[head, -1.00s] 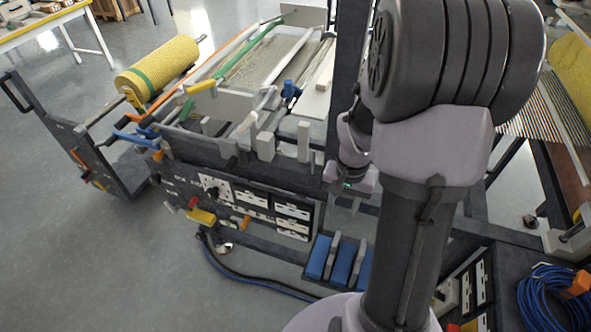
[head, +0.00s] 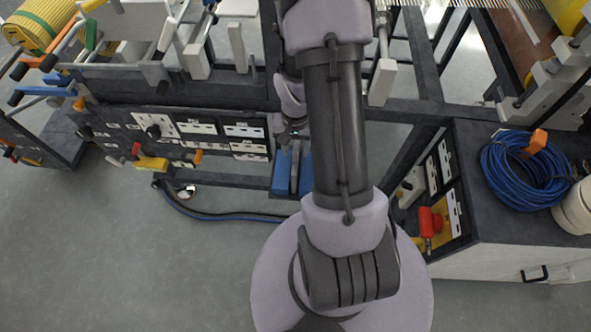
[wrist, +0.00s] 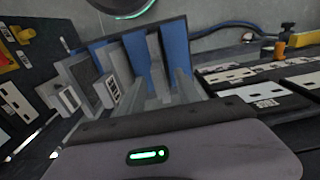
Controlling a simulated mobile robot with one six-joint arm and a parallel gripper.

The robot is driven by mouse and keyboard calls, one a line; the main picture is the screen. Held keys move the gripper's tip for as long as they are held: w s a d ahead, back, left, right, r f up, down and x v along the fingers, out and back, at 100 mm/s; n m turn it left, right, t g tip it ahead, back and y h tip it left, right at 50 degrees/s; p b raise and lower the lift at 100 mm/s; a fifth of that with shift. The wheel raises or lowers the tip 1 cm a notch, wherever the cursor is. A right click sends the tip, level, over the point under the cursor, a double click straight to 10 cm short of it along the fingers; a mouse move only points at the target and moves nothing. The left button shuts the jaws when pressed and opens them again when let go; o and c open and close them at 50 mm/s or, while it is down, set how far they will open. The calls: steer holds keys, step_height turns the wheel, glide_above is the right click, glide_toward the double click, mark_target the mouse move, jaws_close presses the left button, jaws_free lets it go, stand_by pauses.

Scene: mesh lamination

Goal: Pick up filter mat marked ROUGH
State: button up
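A small holder with blue panels and grey upright pieces sits low at the front of the machine. Its blue panels (head: 305,172) show in the head view just below my gripper (head: 291,130), partly covered by my arm. In the wrist view the blue panels (wrist: 136,62) lie ahead, with grey pieces between them. Grey blocks with small white labels (wrist: 112,90) stand at the left; I cannot read the word ROUGH on any of them. I cannot tell which piece is the mat. My gripper (wrist: 161,88) appears open, its grey fingers apart above the holder, with nothing seen held.
A socket panel (head: 200,128) is left of the holder. A side cabinet (head: 480,220) on the right carries a coiled blue hose (head: 522,172) and a red knob (head: 430,222). A dark cable (head: 220,212) runs along the floor. Open floor lies in front.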

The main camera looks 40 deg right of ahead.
steer(key=shift+r, duration=0.15)
jaws_close()
stand_by(1.2)
